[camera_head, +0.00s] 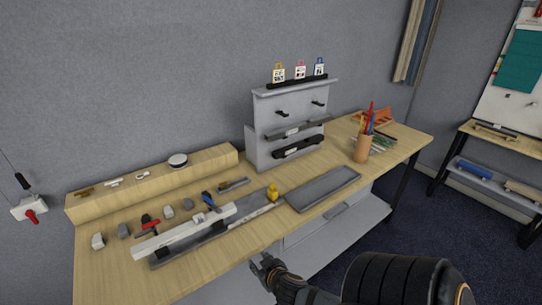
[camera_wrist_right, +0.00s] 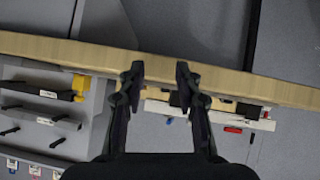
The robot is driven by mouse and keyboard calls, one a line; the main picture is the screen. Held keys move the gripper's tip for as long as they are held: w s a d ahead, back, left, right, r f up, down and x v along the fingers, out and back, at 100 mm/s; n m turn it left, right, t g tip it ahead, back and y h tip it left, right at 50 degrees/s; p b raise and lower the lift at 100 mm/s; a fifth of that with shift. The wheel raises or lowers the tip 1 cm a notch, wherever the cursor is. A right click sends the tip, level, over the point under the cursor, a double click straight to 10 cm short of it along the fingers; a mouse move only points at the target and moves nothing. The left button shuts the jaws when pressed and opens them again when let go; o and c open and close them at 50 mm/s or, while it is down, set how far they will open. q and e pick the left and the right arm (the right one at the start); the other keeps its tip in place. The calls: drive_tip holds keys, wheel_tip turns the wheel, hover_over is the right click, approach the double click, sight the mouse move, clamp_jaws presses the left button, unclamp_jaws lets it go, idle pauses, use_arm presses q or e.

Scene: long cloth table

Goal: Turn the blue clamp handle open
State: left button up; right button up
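The blue clamp handle (camera_head: 208,199) stands tilted at the long white bar (camera_head: 180,233) on the wooden workbench. A red handle (camera_head: 150,224) sits further left along the same bar. In the right wrist view the blue handle (camera_wrist_right: 169,119) is a small spot beyond the bench edge, partly hidden, and the red handle (camera_wrist_right: 233,129) lies to its right. My right gripper (camera_head: 266,266) is in front of the bench's front edge, apart from the clamp. Its two fingers (camera_wrist_right: 159,72) are spread with nothing between them. My left gripper is not in view.
A yellow object (camera_head: 272,192) and a grey tray (camera_head: 322,188) lie right of the bar. A grey rack (camera_head: 263,130), a pencil cup (camera_head: 361,150) and a wooden step (camera_head: 150,183) stand behind. Several small grey blocks lie left of the clamp. The bench's front edge (camera_wrist_right: 60,48) is near my right gripper.

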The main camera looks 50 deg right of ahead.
drive_tip(key=shift+g, duration=0.5)
drive_tip(key=shift+s+d+f, duration=0.2)
drive_tip(key=shift+s+f, duration=0.05)
drive_tip(key=shift+f, duration=0.55)
drive_tip(key=shift+s+d+f, duration=0.15)
drive_tip(key=shift+s+f, duration=0.15)
drive_tip(key=shift+f, duration=0.45)
drive_tip(key=shift+s+d+f, duration=0.2)
drive_tip(key=shift+s+f, duration=0.05)
drive_tip(key=shift+f, duration=0.55)
